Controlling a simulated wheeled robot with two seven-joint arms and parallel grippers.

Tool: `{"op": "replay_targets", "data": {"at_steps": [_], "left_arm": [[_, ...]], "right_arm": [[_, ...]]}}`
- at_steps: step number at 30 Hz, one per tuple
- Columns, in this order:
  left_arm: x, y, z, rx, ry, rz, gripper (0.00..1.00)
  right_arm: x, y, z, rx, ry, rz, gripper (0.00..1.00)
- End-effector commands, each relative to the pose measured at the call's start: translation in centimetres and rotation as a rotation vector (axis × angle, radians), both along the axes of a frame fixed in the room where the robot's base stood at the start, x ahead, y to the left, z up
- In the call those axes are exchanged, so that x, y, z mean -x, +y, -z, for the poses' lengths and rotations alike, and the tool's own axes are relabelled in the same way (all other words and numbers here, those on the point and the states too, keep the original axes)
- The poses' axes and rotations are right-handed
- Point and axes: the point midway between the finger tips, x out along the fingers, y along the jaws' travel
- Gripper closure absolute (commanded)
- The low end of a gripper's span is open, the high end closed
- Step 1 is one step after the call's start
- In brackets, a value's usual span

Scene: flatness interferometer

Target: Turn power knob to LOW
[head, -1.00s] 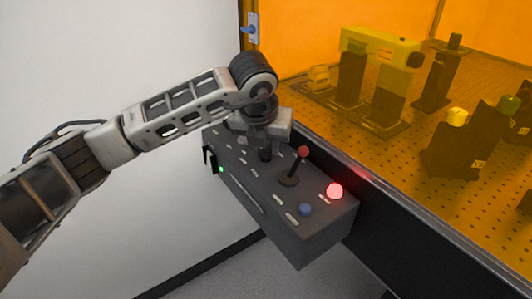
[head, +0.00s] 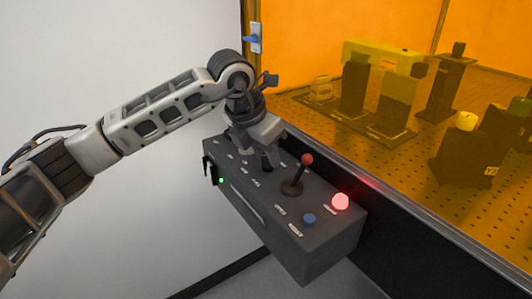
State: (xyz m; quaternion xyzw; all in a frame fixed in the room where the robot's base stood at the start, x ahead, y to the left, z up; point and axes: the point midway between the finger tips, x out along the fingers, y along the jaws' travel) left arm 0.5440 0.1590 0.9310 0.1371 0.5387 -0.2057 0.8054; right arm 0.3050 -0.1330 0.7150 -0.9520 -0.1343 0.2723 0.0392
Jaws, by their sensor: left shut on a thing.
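My left gripper (head: 267,160) reaches down onto the far half of the dark grey control box (head: 330,248). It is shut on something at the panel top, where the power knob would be. The knob itself is hidden by the fingers and the gripper body, so I cannot read its setting. Small white labels (head: 256,184) show on the panel nearby, too small to read. My right gripper is not in view.
A red-topped joystick (head: 307,160) stands close to the right of my left gripper. A glowing red button (head: 341,201) and a blue button (head: 309,219) sit at the near end. An orange enclosure (head: 350,30) covers the optical table behind the box.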

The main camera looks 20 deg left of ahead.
Motion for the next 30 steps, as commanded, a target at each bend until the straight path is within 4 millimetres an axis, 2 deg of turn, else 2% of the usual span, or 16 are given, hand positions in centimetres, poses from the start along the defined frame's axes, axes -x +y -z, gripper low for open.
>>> {"op": "replay_targets", "data": {"at_steps": [11, 12, 13, 14, 23, 26, 30], "left_arm": [[0.0, 0.0, -0.1, -0.001, -0.002, 0.007, 0.96], [0.0, 0.0, -0.1, -0.001, -0.002, 0.006, 0.62], [0.0, 0.0, -0.1, -0.001, -0.002, 0.006, 0.54], [0.0, 0.0, -0.1, -0.001, -0.002, 0.006, 0.52], [0.0, 0.0, -0.2, -0.001, -0.002, 0.004, 0.52], [0.2, 0.2, -1.0, 0.000, -0.003, 0.004, 0.52], [1.0, 0.7, -3.3, 0.001, -0.006, 0.003, 0.52]], "right_arm": [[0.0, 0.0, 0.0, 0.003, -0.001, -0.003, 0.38], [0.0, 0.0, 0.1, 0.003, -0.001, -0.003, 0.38], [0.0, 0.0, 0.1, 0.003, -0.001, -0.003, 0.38], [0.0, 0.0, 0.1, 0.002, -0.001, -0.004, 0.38], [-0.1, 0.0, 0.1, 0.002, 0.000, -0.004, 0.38], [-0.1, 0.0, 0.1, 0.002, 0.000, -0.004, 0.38], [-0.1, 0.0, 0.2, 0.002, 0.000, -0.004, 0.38]]}}
